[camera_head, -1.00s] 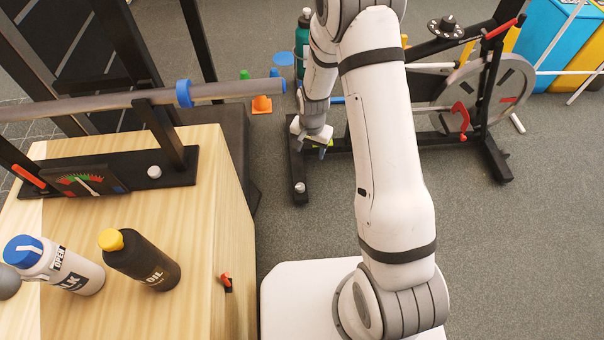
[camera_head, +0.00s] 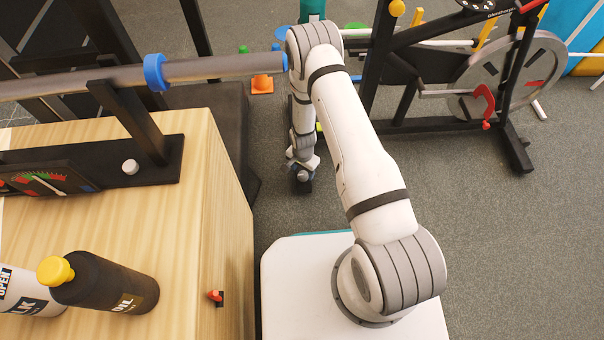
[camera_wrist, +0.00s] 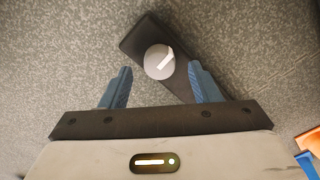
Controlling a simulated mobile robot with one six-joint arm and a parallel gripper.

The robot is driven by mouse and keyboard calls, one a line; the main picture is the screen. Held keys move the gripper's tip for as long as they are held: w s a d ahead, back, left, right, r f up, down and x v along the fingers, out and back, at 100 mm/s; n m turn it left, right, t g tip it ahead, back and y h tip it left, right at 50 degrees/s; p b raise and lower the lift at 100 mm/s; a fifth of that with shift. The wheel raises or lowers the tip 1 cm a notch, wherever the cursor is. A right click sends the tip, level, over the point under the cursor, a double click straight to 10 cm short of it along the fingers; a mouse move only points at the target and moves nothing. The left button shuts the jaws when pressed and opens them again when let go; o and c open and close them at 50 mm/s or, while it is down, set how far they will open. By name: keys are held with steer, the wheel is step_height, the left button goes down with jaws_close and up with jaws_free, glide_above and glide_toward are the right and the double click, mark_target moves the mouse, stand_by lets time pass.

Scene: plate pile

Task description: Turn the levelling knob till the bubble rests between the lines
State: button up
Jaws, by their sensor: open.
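In the head view my gripper (camera_head: 302,168) points down at the bar's near end and mostly hides the knob. I cannot make out the bubble or its lines in either view.
The exercise bike (camera_head: 430,75) stands on the floor behind and right of my arm. A wooden box (camera_head: 190,230) with an oil bottle (camera_head: 105,285) is at left. A barbell (camera_head: 215,68) juts towards my arm. An orange cone (camera_head: 262,85) stands behind; open floor lies right.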

mark_target(303, 174)
steer(key=shift+d+f+b, duration=0.1)
steer(key=shift+f+b, duration=0.25)
steer(key=shift+f, duration=0.9)
steer(key=c, duration=1)
steer(key=shift+n, duration=2.4)
steer(key=o, duration=1)
step_height(303, 174, up, 8)
steer(key=p, duration=0.3)
